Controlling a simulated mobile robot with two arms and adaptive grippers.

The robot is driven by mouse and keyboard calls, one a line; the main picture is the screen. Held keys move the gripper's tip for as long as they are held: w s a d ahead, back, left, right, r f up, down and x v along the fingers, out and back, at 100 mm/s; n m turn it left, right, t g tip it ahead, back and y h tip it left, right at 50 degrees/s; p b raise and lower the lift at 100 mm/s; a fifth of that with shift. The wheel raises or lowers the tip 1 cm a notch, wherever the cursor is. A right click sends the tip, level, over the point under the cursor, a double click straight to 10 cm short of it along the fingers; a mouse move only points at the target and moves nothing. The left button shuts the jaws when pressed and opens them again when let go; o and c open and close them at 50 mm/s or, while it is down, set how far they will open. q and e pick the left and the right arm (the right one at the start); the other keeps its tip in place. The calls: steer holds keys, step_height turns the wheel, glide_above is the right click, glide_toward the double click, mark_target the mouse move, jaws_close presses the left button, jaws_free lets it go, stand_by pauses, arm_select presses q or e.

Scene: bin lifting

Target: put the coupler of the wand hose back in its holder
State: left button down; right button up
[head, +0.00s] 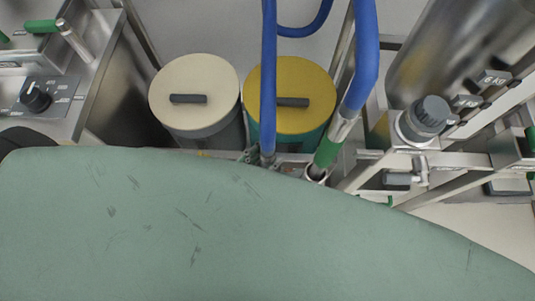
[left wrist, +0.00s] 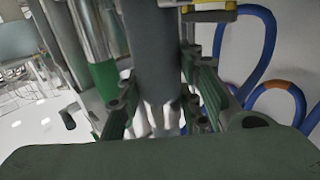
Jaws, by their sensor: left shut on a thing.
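A blue hose (head: 268,75) hangs down in the head view to my left gripper (head: 263,159), which is small and partly hidden behind the green surface. In the left wrist view my left gripper (left wrist: 160,108) is shut on a dark grey cylinder (left wrist: 152,55) with a bright metal lower end, apparently the hose's coupler. It is roughly upright between the fingers. A second blue hose (head: 366,50) runs into a metal tube with a green sleeve (head: 327,152), whose lower end sits in a metal ring (head: 316,174). I cannot make out an empty holder. My right gripper is not in view.
A cream-lidded bin (head: 195,80) and a yellow-lidded bin (head: 302,75) stand behind the hose. A metal frame with a grey knob (head: 428,115) is at the right, and a metal cabinet with a dial (head: 35,97) at the left. A broad green surface fills the foreground.

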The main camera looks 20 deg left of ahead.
arm_select(q)
steer(key=shift+f, duration=0.1)
stand_by(0.7)
steer(key=c, duration=1.2)
jaws_free()
steer(key=shift+o, duration=0.2)
steer(key=shift+f, duration=0.15)
steer(key=v, duration=1.2)
